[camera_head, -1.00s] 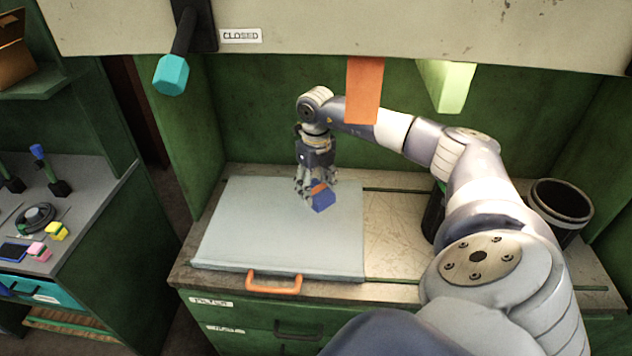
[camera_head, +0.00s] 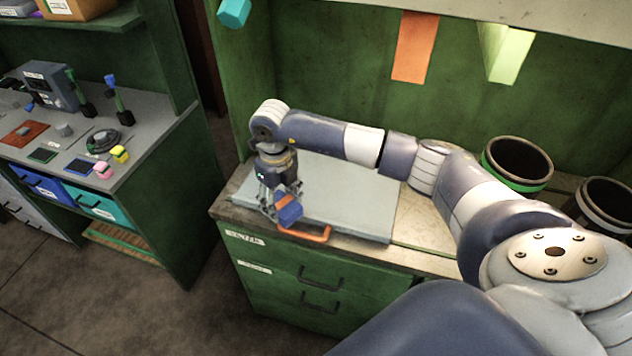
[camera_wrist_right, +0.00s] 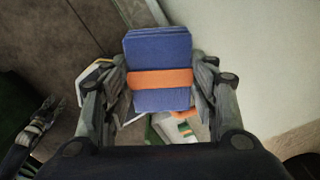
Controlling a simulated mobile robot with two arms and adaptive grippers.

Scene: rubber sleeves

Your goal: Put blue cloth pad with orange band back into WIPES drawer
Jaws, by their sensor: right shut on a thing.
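The blue cloth pad (camera_head: 291,212) with its orange band (camera_wrist_right: 160,79) is held between the fingers of my right gripper (camera_head: 283,204). In the right wrist view the blue pad (camera_wrist_right: 160,50) sits squarely between both fingers, with the band across its middle. In the head view the gripper is near the front left of the green bench, by the orange handle (camera_head: 305,233). The green drawers (camera_head: 330,284) below look shut. Their small labels (camera_head: 244,238) are too blurred to read surely, so I cannot tell which is WIPES.
A pale flat panel (camera_head: 345,203) covers the bench top's left part. Two dark round bins (camera_head: 517,163) stand at right. A second bench at left has a blue drawer (camera_head: 42,187), a teal drawer (camera_head: 97,207) and small items on top. Floor between the benches is clear.

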